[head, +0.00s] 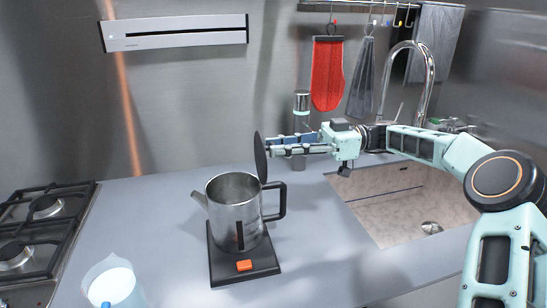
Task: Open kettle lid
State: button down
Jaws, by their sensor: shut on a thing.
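A steel kettle (233,205) stands upright on its black base (262,262), which has an orange switch at the front. Its spout points left and its black handle (282,200) is on the right. The kettle's dark round lid (260,158) stands nearly vertical at the right of the rim, and the kettle's open mouth shows. My gripper (272,147) reaches in from the right above the handle. Its fingertips are at the lid and shut on it. The exact contact at the fingertips is too small to make out.
A gas hob (42,225) is at the left and a jug with pale contents (113,285) at the front left. A sink (410,205) with a tall tap (430,75) lies to the right. A dispenser (301,105) stands behind my gripper. The counter left of the kettle is clear.

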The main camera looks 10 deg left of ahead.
jog(key=shift+w+d+f+y+b, duration=0.1)
jog(key=shift+d+f+y+b, duration=0.15)
jog(key=shift+y+b, duration=0.2)
jog(key=shift+g, duration=0.3)
jog(key=c, duration=1.8)
grip_release()
jog(key=shift+o, duration=0.2)
jog(key=v, duration=1.2)
